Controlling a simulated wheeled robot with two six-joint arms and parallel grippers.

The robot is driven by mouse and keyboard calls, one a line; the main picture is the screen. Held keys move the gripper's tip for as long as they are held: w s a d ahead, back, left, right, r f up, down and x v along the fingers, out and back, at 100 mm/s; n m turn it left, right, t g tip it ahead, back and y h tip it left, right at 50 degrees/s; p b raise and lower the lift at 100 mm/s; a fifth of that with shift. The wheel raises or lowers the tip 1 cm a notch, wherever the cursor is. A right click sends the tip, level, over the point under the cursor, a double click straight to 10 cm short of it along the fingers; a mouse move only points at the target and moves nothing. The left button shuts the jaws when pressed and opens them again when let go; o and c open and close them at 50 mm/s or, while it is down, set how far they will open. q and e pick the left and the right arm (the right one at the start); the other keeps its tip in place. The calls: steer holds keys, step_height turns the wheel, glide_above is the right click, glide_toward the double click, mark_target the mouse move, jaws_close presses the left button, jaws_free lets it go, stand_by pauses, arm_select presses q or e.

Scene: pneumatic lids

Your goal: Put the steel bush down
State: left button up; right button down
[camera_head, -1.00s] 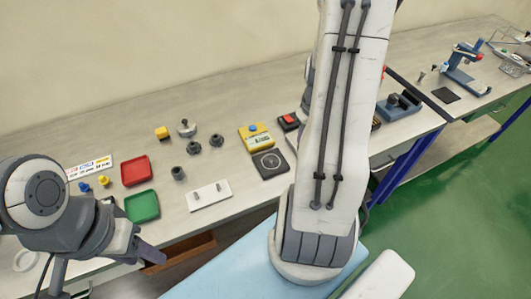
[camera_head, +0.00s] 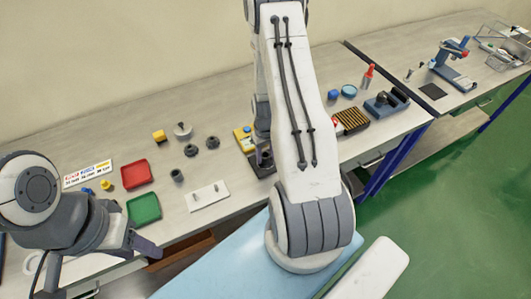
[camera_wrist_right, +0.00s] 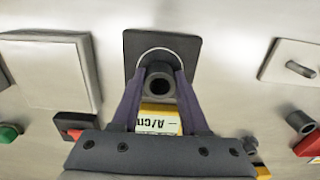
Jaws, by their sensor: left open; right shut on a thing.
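The steel bush (camera_wrist_right: 158,82) is a dark hollow cylinder, gripped between the two fingers of my right gripper (camera_wrist_right: 158,78) in the right wrist view. It is over a black square pad (camera_wrist_right: 190,45) with a pale ring, and the ring shows around its far side. I cannot tell whether the bush touches the pad. In the head view my right gripper (camera_head: 264,155) is at the pad (camera_head: 257,171), beside a yellow device (camera_head: 241,134), and my arm hides part of both. My left gripper (camera_head: 132,262) is open and empty at the bench's front edge.
Several dark round parts (camera_head: 195,149) and a white plate (camera_head: 208,196) lie left of the pad. A red tray (camera_head: 137,174) and a green tray (camera_head: 143,209) stand further left. A brown slotted block (camera_head: 352,121) stands to the right of my arm.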

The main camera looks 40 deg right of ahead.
steer(key=shift+f, duration=0.2)
steer(key=shift+f+b, duration=0.15)
steer(key=shift+b, duration=0.15)
steer(key=shift+c, duration=2.1)
jaws_free()
steer(key=shift+r, duration=0.2)
steer(key=shift+r, duration=0.55)
step_height(320, 180, up, 11)
steer(key=b, duration=0.2)
steer(key=shift+b, duration=0.35)
